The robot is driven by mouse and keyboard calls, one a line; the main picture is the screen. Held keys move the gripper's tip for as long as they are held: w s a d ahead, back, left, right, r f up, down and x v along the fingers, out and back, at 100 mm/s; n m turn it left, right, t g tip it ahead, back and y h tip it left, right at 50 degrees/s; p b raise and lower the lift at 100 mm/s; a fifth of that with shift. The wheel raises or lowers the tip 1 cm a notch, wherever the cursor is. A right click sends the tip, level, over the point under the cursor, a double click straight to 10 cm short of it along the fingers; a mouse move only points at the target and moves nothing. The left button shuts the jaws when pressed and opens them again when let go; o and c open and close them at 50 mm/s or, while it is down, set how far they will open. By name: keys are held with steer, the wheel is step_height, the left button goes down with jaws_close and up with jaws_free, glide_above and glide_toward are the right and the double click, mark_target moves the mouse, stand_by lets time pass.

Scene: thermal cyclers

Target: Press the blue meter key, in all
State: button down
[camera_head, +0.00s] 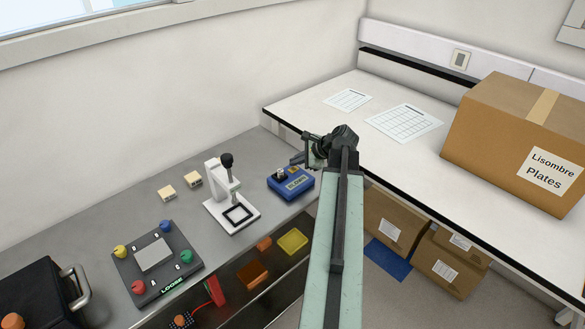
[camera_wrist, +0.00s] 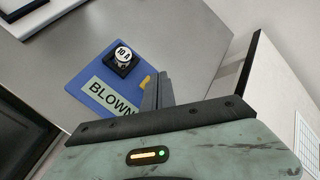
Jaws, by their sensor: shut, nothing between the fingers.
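The blue meter (camera_head: 291,184) sits on the grey bench near its right end. In the wrist view the blue meter (camera_wrist: 84,88) shows a pale label reading "BLOWN" and a black holder with a round white piece marked "10 A" (camera_wrist: 123,54). A small yellow part (camera_wrist: 146,81), perhaps the key, shows at its right edge, partly hidden by my fingers. My gripper (camera_wrist: 160,78) is shut and empty, its fingertips beside the yellow part in the picture. Whether they touch it cannot be told. In the head view my gripper (camera_head: 302,161) is small and dark, just above the meter's back edge.
A white press stand (camera_head: 243,220) with a black knob is left of the meter. A dark pad (camera_head: 132,271) with coloured knobs and a label stands further left. Two small beige blocks (camera_head: 193,179) lie behind. A white table (camera_head: 380,139) with a cardboard box (camera_head: 490,150) stands right.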

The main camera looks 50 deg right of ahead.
mark_target(296, 170)
step_height(296, 170, up, 5)
steer(key=p, duration=0.5)
steer(key=shift+r, duration=0.1)
stand_by(0.6)
steer(key=shift+s, duration=0.1)
